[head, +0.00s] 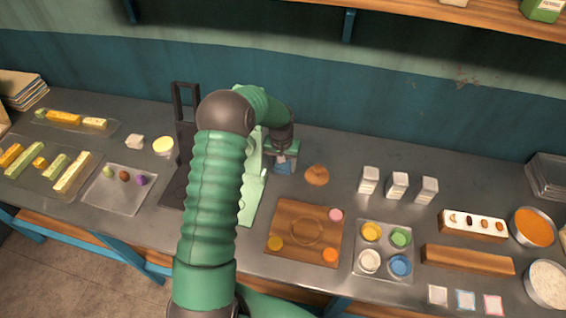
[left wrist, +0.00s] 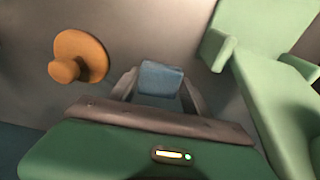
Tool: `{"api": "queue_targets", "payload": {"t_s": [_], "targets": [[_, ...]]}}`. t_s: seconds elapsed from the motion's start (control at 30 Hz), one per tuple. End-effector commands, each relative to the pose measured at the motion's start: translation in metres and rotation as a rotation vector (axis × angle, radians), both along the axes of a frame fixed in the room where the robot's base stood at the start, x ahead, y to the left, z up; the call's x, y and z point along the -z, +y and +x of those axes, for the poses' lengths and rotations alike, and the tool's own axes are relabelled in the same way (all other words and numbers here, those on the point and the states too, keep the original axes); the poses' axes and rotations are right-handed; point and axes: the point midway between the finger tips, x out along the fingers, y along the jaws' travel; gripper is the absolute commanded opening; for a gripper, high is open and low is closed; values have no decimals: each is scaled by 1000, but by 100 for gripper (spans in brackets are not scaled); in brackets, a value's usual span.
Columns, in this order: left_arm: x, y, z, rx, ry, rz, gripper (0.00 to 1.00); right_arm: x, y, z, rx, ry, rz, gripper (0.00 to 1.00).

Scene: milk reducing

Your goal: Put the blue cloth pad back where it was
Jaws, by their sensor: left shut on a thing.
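My left gripper (head: 283,160) reaches down over the middle of the counter, and it also shows in the left wrist view (left wrist: 160,88). It is shut on the blue cloth pad (left wrist: 161,78), which sits between its two fingers. In the head view the pad (head: 284,167) shows just below the gripper, partly covered by it. I cannot tell whether the pad touches the counter. My right gripper is not in view.
A brown knobbed object (head: 317,175) stands just right of the gripper, and a light green stand (head: 251,190) is just left. A wooden board (head: 290,246) lies in front. Three white cartons (head: 397,185) stand farther right. Bare counter lies behind the gripper.

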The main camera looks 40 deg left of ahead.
Motion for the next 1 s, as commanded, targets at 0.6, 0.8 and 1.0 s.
{"api": "queue_targets", "payload": {"t_s": [0.6, 0.8, 1.0], "targets": [[2, 0, 0, 1, -1, -3, 77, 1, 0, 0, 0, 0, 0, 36], [-12, -1, 0, 1, -4, 0, 77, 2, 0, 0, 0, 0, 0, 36], [-62, -3, -6, 2, -5, 2, 77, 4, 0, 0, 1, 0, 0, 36]]}}
